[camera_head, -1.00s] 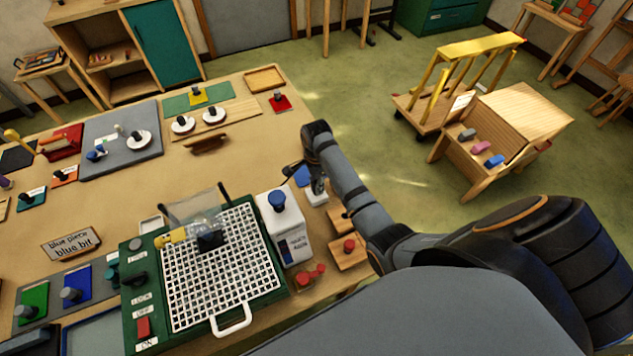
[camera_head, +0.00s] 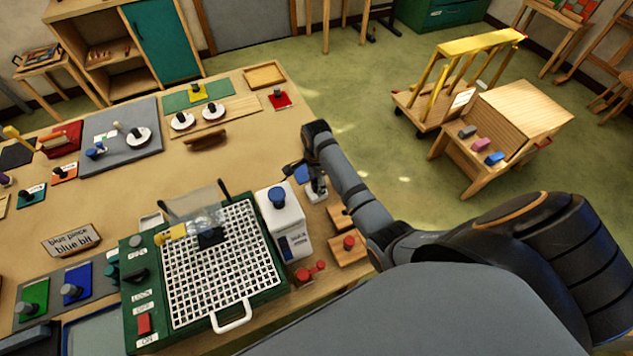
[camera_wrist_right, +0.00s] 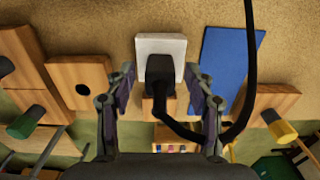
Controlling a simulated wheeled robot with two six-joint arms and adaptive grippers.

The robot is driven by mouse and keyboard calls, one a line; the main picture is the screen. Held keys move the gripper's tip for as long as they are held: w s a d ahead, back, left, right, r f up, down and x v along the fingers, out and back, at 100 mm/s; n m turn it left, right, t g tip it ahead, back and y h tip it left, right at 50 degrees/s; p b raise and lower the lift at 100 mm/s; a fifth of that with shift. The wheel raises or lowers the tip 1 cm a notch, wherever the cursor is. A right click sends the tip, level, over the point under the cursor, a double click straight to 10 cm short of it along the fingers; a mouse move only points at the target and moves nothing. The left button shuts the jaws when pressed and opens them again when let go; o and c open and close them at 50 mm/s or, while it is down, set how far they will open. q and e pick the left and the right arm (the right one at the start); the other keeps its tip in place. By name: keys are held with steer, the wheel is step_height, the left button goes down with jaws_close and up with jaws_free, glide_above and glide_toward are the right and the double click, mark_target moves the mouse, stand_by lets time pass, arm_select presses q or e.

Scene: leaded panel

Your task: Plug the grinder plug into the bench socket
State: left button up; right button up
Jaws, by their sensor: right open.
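The black grinder plug (camera_wrist_right: 160,78) is at the face of the white bench socket (camera_wrist_right: 149,46) in the right wrist view, and its cable loops right and up. It looks pressed against the socket, but its prongs are hidden. My right gripper (camera_wrist_right: 160,88) is open, with one finger on each side of the plug and gaps between. In the head view the socket (camera_head: 316,196) shows at the bench's right edge, below my right wrist. The grinder (camera_head: 214,262), a green base with a white grid top, sits at the front of the bench. My left gripper is not seen.
A blue pad (camera_wrist_right: 228,62) lies right of the socket, under the cable. Wooden blocks (camera_head: 347,250) with knobs are in front.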

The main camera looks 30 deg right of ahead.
mark_target(316, 181)
step_height(316, 181, up, 8)
steer(key=shift+f, duration=0.25)
steer(key=shift+f, duration=0.1)
stand_by(0.6)
